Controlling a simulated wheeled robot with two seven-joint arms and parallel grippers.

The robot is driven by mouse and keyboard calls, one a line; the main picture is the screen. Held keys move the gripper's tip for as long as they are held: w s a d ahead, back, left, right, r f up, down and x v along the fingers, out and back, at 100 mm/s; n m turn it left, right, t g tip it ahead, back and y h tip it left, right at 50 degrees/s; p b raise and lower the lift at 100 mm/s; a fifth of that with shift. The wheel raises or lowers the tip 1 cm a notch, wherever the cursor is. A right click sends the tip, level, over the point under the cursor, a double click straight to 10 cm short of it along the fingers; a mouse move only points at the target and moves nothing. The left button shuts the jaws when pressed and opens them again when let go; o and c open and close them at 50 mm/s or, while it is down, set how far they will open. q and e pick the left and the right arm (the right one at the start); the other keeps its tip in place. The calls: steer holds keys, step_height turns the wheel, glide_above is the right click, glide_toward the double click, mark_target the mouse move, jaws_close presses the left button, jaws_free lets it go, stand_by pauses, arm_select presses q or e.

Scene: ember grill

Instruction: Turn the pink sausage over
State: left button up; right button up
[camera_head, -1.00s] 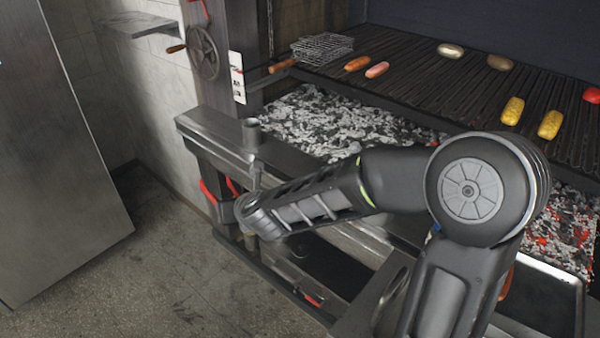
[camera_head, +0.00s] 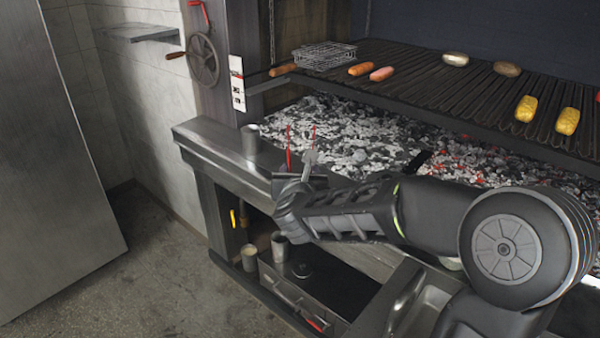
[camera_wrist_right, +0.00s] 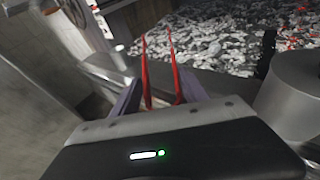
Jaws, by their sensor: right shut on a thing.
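The pink sausage (camera_head: 382,74) lies on the grill grate (camera_head: 440,95), just right of an orange sausage (camera_head: 362,69) in the head view. My right gripper (camera_head: 300,181) is shut on red tongs (camera_head: 289,150) and holds them up near the front ledge, in front of the coals. The gripper is well short of the pink sausage. In the right wrist view, the two red arms of the tongs (camera_wrist_right: 147,75) stand up between the gripper fingers (camera_wrist_right: 160,98), with their tips apart. The pink sausage is not in that view. My left gripper is not in view.
A metal cup (camera_head: 250,140) stands on the steel ledge (camera_head: 215,140). A wire basket (camera_head: 323,56) sits at the grate's left end. Glowing coals (camera_head: 345,135) lie below the grate.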

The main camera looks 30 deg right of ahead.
step_height(320, 180, down, 9)
steer(key=b, duration=0.6)
steer(key=shift+f+b, duration=0.2)
steer(key=shift+b, duration=0.2)
steer(key=o, duration=0.9)
steer(key=shift+s+a, duration=0.1)
steer(key=v, duration=0.7)
steer(key=shift+s, duration=0.25)
steer(key=shift+a, duration=0.15)
